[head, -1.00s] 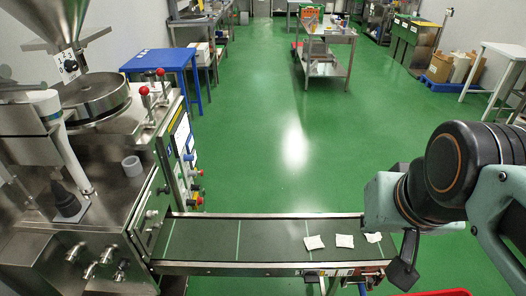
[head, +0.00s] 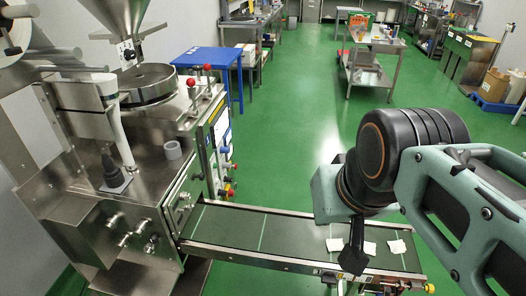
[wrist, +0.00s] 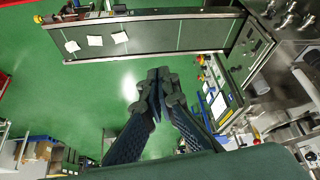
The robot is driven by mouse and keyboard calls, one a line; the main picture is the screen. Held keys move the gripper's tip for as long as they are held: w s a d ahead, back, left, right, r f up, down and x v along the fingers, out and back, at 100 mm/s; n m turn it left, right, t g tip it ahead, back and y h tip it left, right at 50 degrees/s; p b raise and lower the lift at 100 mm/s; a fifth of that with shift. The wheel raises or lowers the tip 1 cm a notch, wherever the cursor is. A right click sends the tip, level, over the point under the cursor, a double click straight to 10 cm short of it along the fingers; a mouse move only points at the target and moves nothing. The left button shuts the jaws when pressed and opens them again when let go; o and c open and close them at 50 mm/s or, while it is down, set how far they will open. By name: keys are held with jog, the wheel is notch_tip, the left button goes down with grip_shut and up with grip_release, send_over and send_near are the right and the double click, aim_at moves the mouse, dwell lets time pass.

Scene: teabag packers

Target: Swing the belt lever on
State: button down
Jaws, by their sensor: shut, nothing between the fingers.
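A conveyor belt (head: 300,233) runs right from the steel packing machine (head: 150,195); it also shows in the wrist view (wrist: 165,37). I cannot tell for certain which part is the belt lever. Two red-knobbed levers (head: 191,83) stand on the machine's top, and a blue handle (head: 225,150) shows by its side panel. Small fittings sit on the belt's front rail (head: 330,278). My gripper (head: 353,262) hangs over the belt's right part in the head view. In the wrist view its fingertips (wrist: 158,76) are together and empty, apart from the machine.
Several white teabags (head: 369,248) lie on the belt's right part. A blue table (head: 208,58) and a steel trolley (head: 370,70) stand farther back. The green floor (head: 290,150) beyond the belt is clear.

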jog(key=c, duration=2.6)
grip_release()
jog(key=shift+c, duration=0.2)
jog(key=shift+o, duration=1.3)
jog(key=shift+w+f, duration=0.1)
jog(key=shift+f, duration=0.05)
jog(key=o, duration=0.5)
jog(key=w+d+f+n+g+h+b, duration=0.1)
jog(key=w+d+f+n+h+b, duration=0.1)
jog(key=w+d+f+b, duration=0.3)
jog(key=w+d+n+b, duration=0.1)
jog(key=w+d+b, duration=0.1)
jog(key=w+b, duration=0.1)
jog(key=shift+w+d+f+b, duration=0.2)
jog(key=shift+w+f+b, duration=0.2)
jog(key=shift+w, duration=0.1)
jog(key=w+d+f+n+g+h+b, duration=0.1)
jog(key=w+d+f+n+h+b, duration=0.2)
jog(key=w+d+b, duration=0.4)
jog(key=m+g+b, duration=0.3)
jog(key=m+b, duration=0.5)
jog(key=m, duration=1.7)
send_near(388, 290)
jog(key=x, duration=0.2)
jog(key=b+x, duration=0.3)
jog(key=x, duration=0.6)
jog(key=shift+d+f, duration=0.15)
jog(key=shift+f, duration=0.25)
